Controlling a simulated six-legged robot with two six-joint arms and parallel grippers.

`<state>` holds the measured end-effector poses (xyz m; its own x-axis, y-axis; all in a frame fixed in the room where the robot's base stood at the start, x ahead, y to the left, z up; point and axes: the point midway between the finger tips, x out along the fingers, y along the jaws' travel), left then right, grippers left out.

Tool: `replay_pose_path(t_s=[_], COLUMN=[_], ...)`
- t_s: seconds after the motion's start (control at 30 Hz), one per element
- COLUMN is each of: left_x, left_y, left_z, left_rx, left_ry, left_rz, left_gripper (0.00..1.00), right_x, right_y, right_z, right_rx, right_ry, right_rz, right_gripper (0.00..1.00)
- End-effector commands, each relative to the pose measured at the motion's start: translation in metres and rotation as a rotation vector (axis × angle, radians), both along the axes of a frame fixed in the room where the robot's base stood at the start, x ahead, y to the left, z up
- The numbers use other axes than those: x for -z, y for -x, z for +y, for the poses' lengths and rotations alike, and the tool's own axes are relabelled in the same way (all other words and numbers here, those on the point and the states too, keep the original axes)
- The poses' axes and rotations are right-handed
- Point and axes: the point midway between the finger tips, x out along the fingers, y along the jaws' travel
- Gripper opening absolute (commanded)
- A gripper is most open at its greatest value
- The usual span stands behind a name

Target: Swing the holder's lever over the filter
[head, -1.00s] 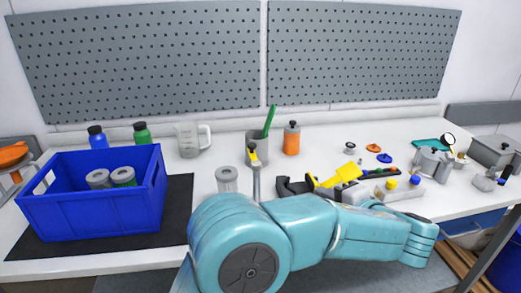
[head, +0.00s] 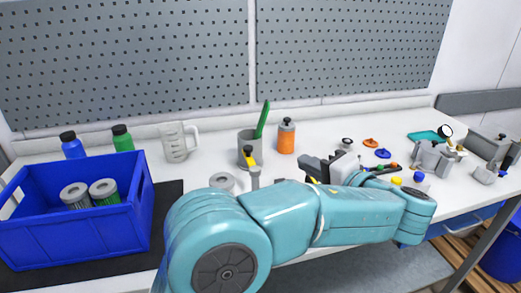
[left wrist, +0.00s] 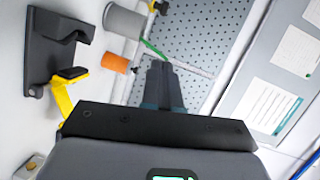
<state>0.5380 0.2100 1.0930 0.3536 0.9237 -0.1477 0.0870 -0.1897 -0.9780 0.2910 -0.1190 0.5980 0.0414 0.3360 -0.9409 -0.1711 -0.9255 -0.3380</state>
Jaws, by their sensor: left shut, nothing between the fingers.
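My left gripper (head: 312,165) is shut and empty, above the bench at centre right. Its fingers (left wrist: 161,80) also show closed in the left wrist view. A dark bracket-like holder (left wrist: 48,42) with a yellow lever (left wrist: 60,96) is at left in that view, apart from the fingers; its cradle looks empty. In the head view my gripper and arm mostly hide it. A grey cylindrical filter (head: 222,181) stands on the bench left of my gripper, partly behind my arm. My right gripper is not in view.
A blue crate (head: 75,233) with two filters stands left. A grey cup (head: 246,140) with a green-handled tool and an orange bottle (head: 286,138) stand behind my gripper. A clear jug (head: 175,143) is farther left. Small parts and metal fixtures crowd the right.

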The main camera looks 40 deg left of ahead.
Motion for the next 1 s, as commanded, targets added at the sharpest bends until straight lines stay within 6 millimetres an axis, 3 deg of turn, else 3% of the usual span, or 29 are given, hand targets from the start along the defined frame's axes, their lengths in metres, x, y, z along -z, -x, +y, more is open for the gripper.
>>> replay_pose_path(t_s=[0.27,0.77,1.0], left_x=[0.001,0.015,0.022], left_y=[-0.001,-0.036,-0.022], left_z=[0.006,0.1,0.127], left_rx=[0.0,-0.003,0.0], left_ry=[0.0,0.0,-0.001], left_rz=[0.0,0.001,0.002], left_gripper=[0.0,0.0,0.0], right_x=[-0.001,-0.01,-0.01], right_y=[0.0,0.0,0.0], right_z=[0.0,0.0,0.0], right_rx=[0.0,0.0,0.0], right_ry=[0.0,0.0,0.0], right_rz=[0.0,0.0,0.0], right_gripper=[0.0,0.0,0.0])
